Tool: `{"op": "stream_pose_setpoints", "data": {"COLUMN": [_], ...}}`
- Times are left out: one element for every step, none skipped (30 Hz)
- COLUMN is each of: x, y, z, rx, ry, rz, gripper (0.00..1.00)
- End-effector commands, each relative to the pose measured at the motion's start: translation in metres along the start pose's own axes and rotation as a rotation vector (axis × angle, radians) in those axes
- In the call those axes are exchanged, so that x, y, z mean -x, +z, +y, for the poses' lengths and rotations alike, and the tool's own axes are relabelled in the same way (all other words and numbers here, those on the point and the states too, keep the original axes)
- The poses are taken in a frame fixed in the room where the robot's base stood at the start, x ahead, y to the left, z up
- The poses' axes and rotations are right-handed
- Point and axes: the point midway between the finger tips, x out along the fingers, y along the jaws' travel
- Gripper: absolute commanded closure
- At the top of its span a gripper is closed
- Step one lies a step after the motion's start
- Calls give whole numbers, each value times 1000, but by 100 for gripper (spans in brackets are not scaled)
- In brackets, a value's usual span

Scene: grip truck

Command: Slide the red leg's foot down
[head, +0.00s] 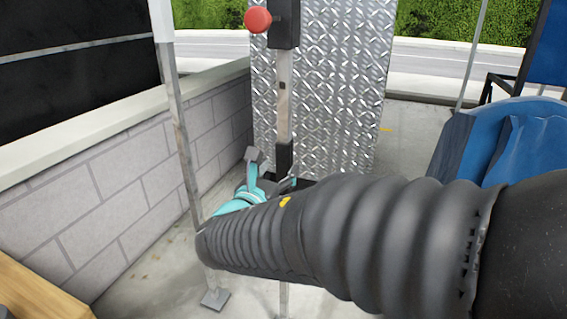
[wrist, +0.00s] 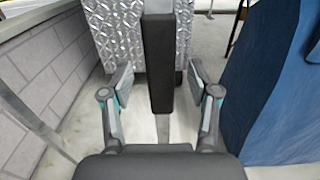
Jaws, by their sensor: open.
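The red leg is an upright grey post (head: 285,105) with a red knob (head: 258,20) beside its black top bracket (head: 284,25). A black sleeve (head: 284,158) is around its lower part. In the wrist view the dark sleeve (wrist: 166,75) stands upright between the fingers, with a thin grey post (wrist: 162,130) below it. My gripper (wrist: 162,82) is open, one finger on each side of the sleeve, with visible gaps. In the head view my gripper (head: 270,172) is at the sleeve, partly hidden by my arm. I cannot make out the leg's foot.
A diamond-plate metal panel (head: 340,90) stands behind the leg. Another grey leg (head: 181,130) with a foot plate (head: 215,299) is at the left, near a block wall (head: 120,170). Blue cloth (head: 520,145) is close on the right, and a wooden edge (head: 35,295) is at lower left.

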Motion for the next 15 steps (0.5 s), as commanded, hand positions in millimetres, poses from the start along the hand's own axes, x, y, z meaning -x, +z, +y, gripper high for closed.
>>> {"op": "stream_pose_setpoints", "data": {"x": [12,18,26,32,37,44,48,53,58,62,65,68,71,73,75], "y": [0,0,0,0,0,-1,-1,-1,-1,-1,-1,-1,-1,-1,-1], "z": [1,2,1,1,1,1,1,1,1,1,1,1,0,0,0], "rx": [0,0,0,0,0,1,2,2,2,1,1,1,1,1,1], "ry": [6,6,6,6,5,5,5,5,4,3,4,3,2,2,1], "rz": [0,0,1,0,1,1,1,2,2,2,1,2,2,2,2], "gripper": [40,40,40,40,40,40,40,40,40,40,40,40,40,40,40]}}
